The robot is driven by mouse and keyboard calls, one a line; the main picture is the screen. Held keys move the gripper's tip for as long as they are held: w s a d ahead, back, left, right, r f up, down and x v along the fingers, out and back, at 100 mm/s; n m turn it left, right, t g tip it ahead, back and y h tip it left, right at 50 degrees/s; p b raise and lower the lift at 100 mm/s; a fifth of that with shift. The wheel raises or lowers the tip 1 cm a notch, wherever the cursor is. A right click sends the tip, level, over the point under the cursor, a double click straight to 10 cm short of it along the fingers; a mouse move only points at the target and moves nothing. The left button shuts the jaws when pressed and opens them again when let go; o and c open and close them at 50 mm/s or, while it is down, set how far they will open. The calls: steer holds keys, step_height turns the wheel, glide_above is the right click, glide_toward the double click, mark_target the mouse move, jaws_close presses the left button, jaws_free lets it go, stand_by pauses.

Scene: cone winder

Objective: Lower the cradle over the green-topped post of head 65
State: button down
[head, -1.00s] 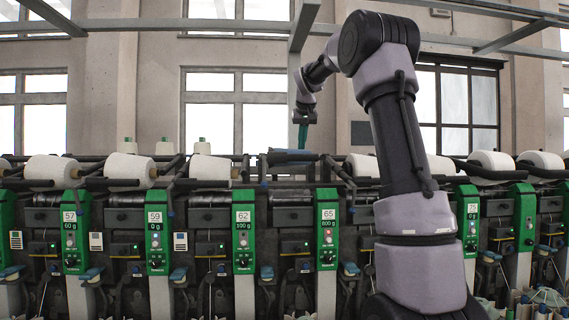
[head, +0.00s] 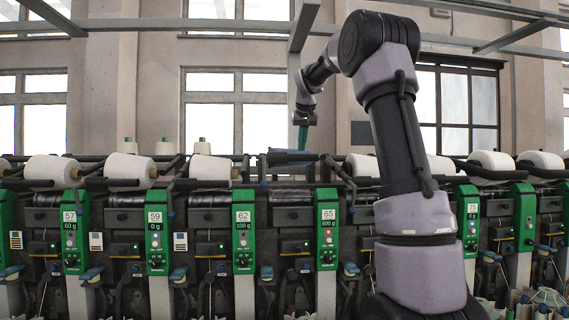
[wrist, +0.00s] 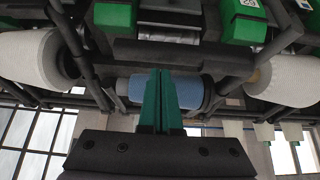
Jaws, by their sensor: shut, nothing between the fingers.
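The green-topped post of head 65 (head: 326,230) stands upright below and a little right of my gripper (head: 302,148) in the head view. A blue cone (head: 290,156) lies at the top of that head, with the dark cradle arm (head: 341,174) angling down beside it toward the post. In the wrist view my gripper (wrist: 161,72) has its green fingers together and empty. They overlap the blue cone (wrist: 190,91), partly hiding it; contact cannot be told. Dark cradle parts (wrist: 231,85) show beside the cone.
White cones (head: 209,167) sit on the neighbouring heads, one on each side of the blue cone in the wrist view (wrist: 28,58). Dark bars and arms crowd the machine top. There is free air above it, below the overhead beams.

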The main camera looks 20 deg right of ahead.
mark_target(302, 156)
steer(key=shift+f, duration=2.7)
steer(key=v, duration=0.8)
steer(key=shift+w+r, duration=0.2)
steer(key=shift+r, duration=0.05)
steer(key=s+a+f+y, duration=0.1)
steer(key=s+a+f, duration=0.2)
steer(key=s, duration=0.8)
steer(key=s+a+f+m+y, duration=0.1)
steer(key=s+a+f, duration=0.3)
steer(key=s+f, duration=0.3)
steer(key=s+a+f+m+y, duration=0.1)
steer(key=s+a+f, duration=0.2)
steer(key=s, duration=1.3)
step_height(302, 156, down, 3)
steer(key=shift+s+a+t, duration=0.3)
steer(key=shift+s+a, duration=0.1)
